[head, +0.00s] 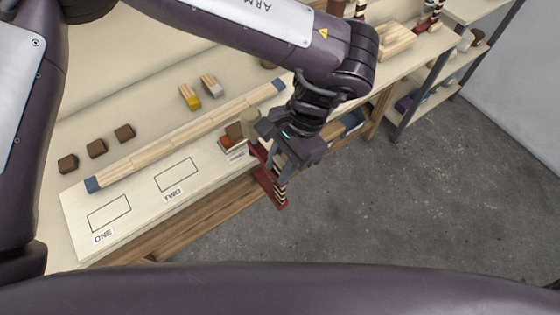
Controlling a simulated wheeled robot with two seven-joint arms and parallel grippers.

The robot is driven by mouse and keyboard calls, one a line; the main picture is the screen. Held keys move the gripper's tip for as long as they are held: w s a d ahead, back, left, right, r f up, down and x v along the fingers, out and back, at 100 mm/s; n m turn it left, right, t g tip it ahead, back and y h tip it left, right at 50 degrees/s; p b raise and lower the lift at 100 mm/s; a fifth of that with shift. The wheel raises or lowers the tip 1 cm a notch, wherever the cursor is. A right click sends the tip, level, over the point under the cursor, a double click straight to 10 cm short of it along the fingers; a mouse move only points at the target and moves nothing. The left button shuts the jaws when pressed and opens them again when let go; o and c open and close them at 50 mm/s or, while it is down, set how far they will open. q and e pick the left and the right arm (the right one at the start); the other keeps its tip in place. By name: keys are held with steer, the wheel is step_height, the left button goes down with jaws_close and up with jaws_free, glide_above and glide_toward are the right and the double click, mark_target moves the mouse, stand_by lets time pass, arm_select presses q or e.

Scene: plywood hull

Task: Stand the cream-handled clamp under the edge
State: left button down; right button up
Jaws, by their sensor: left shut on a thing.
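My left gripper (285,148) reaches in from above and points down at the front edge of the bench (205,205). It is shut on a clamp (268,188) with a dark red body and a cream-and-dark striped part. The clamp hangs near the bench's front edge, over the floor side. The gripper covers its upper part, so I cannot tell whether it touches the bench. My right gripper is out of view.
A long wooden strip (185,138) with blue ends lies along the bench. Outlined boxes ONE (109,213) and TWO (177,174) look empty. Several brown blocks, a yellow-ended block (190,97) and a grey-ended block (211,86) lie behind. Striped red clamps (430,18) stand far back. Open floor lies right.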

mark_target(253, 132)
arm_select(q)
steer(key=shift+w+a, duration=0.1)
steer(key=shift+w+a, duration=0.6)
steer(key=shift+w, duration=0.25)
steer(key=shift+w+a, duration=0.6)
steer(key=shift+w, duration=0.2)
steer(key=shift+w+a, duration=0.1)
steer(key=shift+w, duration=0.05)
steer(key=shift+w+a, duration=0.7)
steer(key=shift+w, duration=0.3)
steer(key=shift+w+a, duration=0.7)
steer(key=shift+w, duration=0.25)
steer(key=c, duration=1)
jaws_free()
steer(key=shift+c, duration=0.2)
